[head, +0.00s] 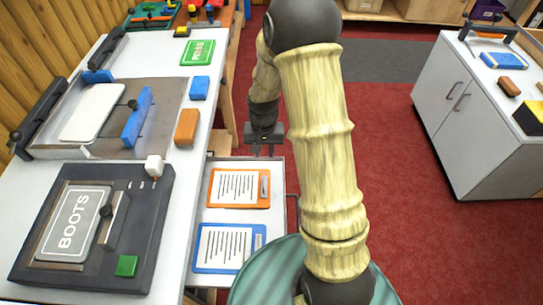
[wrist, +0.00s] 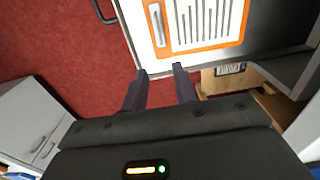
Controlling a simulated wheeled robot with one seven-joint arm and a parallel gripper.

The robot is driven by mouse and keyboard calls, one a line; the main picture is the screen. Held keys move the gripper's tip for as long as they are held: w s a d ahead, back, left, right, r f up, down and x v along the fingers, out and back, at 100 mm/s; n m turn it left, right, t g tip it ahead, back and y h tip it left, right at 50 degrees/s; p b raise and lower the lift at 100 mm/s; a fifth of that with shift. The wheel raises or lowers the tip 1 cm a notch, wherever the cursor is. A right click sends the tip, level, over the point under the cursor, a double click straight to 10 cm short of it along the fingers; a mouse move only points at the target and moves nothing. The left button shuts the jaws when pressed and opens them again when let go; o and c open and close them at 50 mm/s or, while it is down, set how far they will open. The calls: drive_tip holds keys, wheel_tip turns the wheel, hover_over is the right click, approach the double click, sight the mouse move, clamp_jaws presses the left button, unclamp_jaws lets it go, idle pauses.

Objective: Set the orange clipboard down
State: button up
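The orange clipboard (head: 238,188) lies flat in the open drawer (head: 279,175) beside the bench, with a lined white sheet on it. In the wrist view the orange clipboard (wrist: 205,25) shows at the top, partly cut off by the frame edge. My gripper (head: 264,151) is just beyond the drawer's far edge in the head view. In the wrist view my gripper (wrist: 161,70) has its two fingers apart with nothing between them. The fingertips are clear of the clipboard.
A blue clipboard (head: 228,248) lies nearer in the same drawer. The bench holds a dark press with a BOOTS plate (head: 70,228), a clamping board (head: 125,100), a brown block (head: 187,127) and blue blocks. A grey cabinet (head: 465,110) stands right; red floor between is clear.

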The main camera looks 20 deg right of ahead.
drive_tip(key=s+r+n+t, duration=0.2)
drive_tip(key=s+r+n, duration=0.1)
drive_tip(key=s+r, duration=0.9)
drive_tip(key=shift+s+a+r, duration=0.15)
drive_tip(key=shift+s+r, duration=0.05)
drive_tip(key=shift+s, duration=0.95)
drive_tip(key=shift+w+a+n, duration=0.15)
drive_tip(key=shift+n, duration=0.15)
